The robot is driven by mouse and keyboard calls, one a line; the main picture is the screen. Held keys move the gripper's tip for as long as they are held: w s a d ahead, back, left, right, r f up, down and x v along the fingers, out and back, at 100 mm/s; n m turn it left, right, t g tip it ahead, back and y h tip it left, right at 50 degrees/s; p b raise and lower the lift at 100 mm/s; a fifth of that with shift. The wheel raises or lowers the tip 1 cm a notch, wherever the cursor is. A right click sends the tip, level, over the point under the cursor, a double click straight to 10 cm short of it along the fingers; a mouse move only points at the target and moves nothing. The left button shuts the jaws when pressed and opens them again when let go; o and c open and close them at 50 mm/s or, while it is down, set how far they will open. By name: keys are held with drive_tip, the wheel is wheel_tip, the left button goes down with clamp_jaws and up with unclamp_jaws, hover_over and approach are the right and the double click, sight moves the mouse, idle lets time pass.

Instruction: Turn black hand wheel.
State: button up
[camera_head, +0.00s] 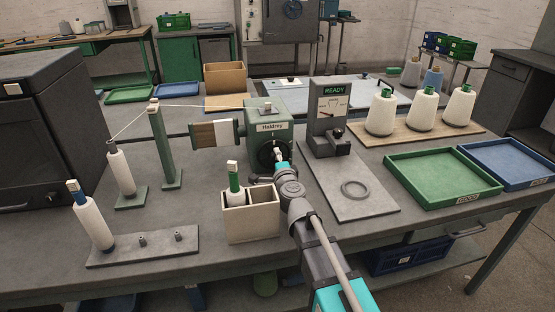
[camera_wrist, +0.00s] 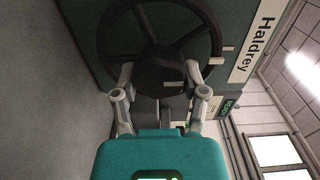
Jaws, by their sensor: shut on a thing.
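The black hand wheel (camera_head: 264,154) is on the front of the green machine (camera_head: 262,112) labelled Haldrey. In the wrist view the wheel's dark rim and spokes (camera_wrist: 104,38) fill the upper middle. My gripper (camera_head: 279,157) is at the wheel. In the wrist view its fingers (camera_wrist: 160,80) are on both sides of a dark faceted knob (camera_wrist: 158,68) in front of the wheel and are shut on it. The knob hides the wheel's lower middle, and in the head view my gripper covers part of the wheel's right side.
A beige box (camera_head: 251,222) with a green-and-white bobbin stands just left of my arm. A gauge unit (camera_head: 329,120) reading READY is at right on a grey plate (camera_head: 365,205). Green (camera_head: 440,181) and blue (camera_head: 505,163) trays lie farther right. A yarn post (camera_head: 163,145) stands left.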

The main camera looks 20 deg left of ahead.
drive_tip(key=shift+w, duration=0.2)
drive_tip(key=o, duration=1.2)
drive_tip(key=shift+c, duration=0.2)
drive_tip(key=shift+s, duration=0.1)
drive_tip(key=shift+s, duration=0.1)
